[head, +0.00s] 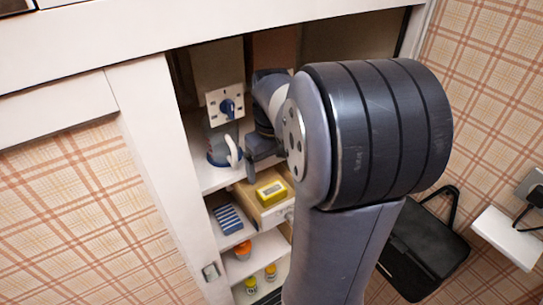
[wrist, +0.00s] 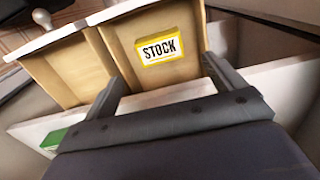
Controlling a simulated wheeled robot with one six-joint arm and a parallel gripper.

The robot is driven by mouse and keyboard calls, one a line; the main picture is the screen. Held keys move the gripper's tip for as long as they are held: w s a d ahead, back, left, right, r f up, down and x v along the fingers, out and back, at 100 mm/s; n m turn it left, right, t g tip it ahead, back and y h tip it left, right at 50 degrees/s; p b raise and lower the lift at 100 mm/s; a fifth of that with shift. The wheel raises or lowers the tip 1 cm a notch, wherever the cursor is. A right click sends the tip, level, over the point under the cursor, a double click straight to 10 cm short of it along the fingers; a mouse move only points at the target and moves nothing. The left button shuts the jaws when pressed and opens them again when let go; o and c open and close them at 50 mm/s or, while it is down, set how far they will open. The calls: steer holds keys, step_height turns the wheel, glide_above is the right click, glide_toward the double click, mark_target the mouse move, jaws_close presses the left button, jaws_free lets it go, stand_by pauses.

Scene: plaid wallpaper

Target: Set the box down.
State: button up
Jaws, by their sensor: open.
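A small yellow box (wrist: 160,47) with a white label reading STOCK lies in one compartment of an open wooden drawer (wrist: 118,60). The box also shows in the head view (head: 271,192), in the drawer (head: 280,211) at the middle of the shelves. My gripper (wrist: 165,80) is open in the wrist view, its two dark fingers apart with nothing held between them. The box is beyond the fingertips and apart from them. In the head view my gripper (head: 252,166) is above and left of the box, partly hidden by my arm.
The drawer's other compartment (wrist: 60,72) looks empty. A blue striped item (head: 228,219) lies left of the drawer; an orange-topped jar (head: 243,250) and small yellow-capped bottles stand below. A kettle-like object (head: 222,152) stands on the shelf above. A black bag (head: 425,245) hangs right.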

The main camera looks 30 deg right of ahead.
steer(key=shift+r, duration=1.6)
steer(key=shift+c, duration=0.2)
